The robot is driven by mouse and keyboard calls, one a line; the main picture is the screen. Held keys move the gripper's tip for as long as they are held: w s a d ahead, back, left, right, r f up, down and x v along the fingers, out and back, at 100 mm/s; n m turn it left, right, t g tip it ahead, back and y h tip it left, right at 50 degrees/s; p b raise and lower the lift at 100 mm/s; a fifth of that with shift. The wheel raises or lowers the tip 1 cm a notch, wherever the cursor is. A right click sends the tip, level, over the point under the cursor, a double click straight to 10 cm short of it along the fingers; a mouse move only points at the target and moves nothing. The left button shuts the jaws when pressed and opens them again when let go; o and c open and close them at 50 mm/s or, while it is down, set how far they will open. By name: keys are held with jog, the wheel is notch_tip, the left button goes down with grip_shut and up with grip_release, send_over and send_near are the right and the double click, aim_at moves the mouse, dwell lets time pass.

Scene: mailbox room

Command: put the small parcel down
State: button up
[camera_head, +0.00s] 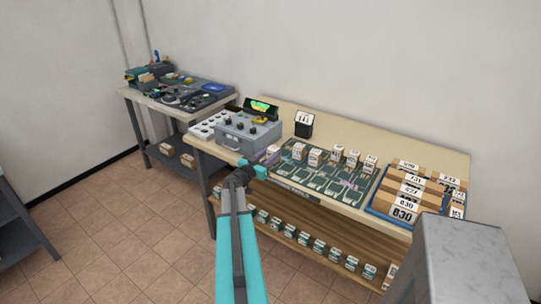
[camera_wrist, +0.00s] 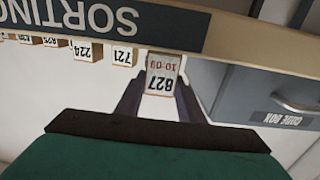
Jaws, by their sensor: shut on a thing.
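In the wrist view, which looks upside down, my gripper's dark fingers (camera_wrist: 160,100) are shut on a small parcel (camera_wrist: 163,75). The parcel is a white and brown box labelled 827, with 10-09 in red. Several other small parcels (camera_head: 315,157) stand on a green patterned mat (camera_head: 318,178) on the tabletop.
A grey machine with knobs (camera_head: 248,133) stands at the table's left end. A blue tray (camera_head: 376,207) with brown boxes is at the right. A lower shelf (camera_head: 300,241) holds more small boxes. The wrist view shows a SORTING sign (camera_wrist: 110,18) and a grey code box (camera_wrist: 265,90).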

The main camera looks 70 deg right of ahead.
jog(key=shift+f, duration=0.2)
jog(key=shift+f, duration=0.15)
jog(key=o, duration=1.1)
jog(key=b+v, duration=0.2)
jog(key=v, duration=1)
dwell(0.4)
